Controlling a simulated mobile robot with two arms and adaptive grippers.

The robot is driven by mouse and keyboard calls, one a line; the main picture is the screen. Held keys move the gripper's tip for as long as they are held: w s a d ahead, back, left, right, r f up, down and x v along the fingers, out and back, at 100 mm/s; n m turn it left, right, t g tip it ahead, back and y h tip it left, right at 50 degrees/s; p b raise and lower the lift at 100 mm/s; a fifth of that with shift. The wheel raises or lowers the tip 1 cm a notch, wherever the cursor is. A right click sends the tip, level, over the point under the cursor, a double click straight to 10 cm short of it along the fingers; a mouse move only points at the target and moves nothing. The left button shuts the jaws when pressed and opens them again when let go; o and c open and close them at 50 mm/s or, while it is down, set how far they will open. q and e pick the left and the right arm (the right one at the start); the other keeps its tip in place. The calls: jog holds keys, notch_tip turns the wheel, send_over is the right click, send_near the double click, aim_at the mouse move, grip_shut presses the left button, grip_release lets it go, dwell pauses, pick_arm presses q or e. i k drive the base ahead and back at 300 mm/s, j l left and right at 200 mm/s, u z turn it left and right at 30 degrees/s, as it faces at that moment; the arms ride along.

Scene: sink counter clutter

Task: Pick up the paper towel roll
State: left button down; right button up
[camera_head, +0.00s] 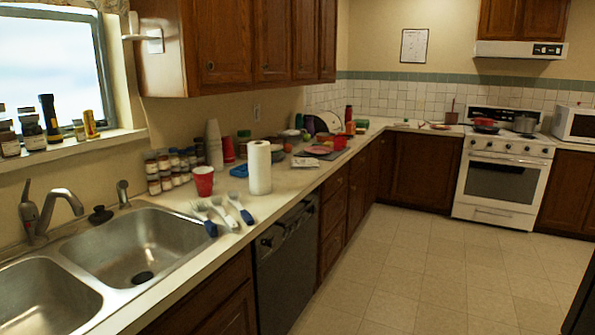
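The paper towel roll (260,168) is white and stands upright on the counter (262,211), near its front edge and above the dark dishwasher. It stands to the right of a red cup and behind several brushes with blue handles. Nothing hides its front. Neither of my grippers shows in the head view.
A red cup (203,182), spice jars (166,172) and a stack of white cups (214,143) stand left of the roll. Brushes (239,207) lie before it. A double sink (140,245) is at left. Dishes crowd the counter beyond. The floor (420,270) is clear.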

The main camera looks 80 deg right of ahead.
aim_at(259, 155)
jog(key=z, duration=2.5)
jog(key=i+l, duration=0.4)
jog(key=l, duration=0.1)
